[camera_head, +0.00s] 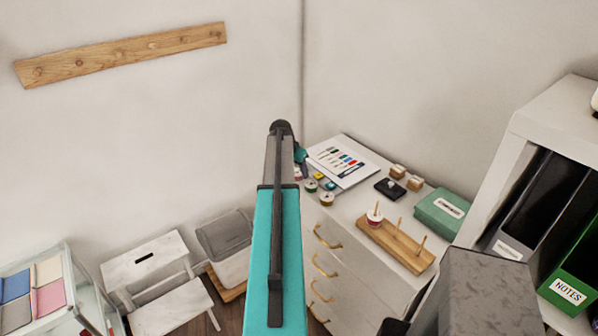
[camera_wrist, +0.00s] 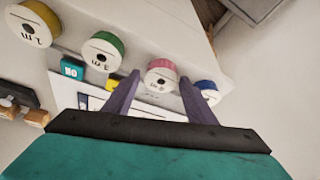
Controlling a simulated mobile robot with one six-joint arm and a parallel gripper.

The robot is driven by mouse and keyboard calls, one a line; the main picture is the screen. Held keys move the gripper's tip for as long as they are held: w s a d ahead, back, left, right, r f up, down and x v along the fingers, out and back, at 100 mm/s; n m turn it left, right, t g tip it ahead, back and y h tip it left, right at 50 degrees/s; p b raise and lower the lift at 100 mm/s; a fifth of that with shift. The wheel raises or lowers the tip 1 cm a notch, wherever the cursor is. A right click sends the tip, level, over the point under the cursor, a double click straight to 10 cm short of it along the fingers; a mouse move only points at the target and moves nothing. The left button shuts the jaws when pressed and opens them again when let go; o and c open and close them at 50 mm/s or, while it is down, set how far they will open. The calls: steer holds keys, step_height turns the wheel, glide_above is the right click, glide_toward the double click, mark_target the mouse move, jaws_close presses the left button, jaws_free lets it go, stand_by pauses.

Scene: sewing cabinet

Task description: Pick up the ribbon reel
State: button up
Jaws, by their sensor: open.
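Several ribbon reels stand on the white cabinet top. The wrist view shows a yellow reel (camera_wrist: 35,24), a green reel (camera_wrist: 103,51), a pink reel (camera_wrist: 161,77) and a blue reel (camera_wrist: 207,91) in a slanting row. In the head view, the yellow reel (camera_head: 326,199) and green reel (camera_head: 311,186) show beside my arm. My gripper (camera_wrist: 160,79) is open, its dark fingers appearing on either side of the pink reel; I cannot tell how far above it they are. Nothing is held. My arm mostly hides the gripper in the head view.
On the cabinet top (camera_head: 345,205) are a colour chart (camera_head: 338,172), a black item (camera_head: 389,188), wooden blocks, a green box (camera_head: 441,212) and a wooden peg stand (camera_head: 397,245) holding one spool. A binder shelf (camera_head: 535,125) stands right; a step stool (camera_head: 150,262) stands left.

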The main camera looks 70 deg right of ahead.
steer(key=shift+d+f, duration=0.1)
steer(key=shift+f, duration=0.25)
stand_by(0.3)
steer(key=c, duration=0.8)
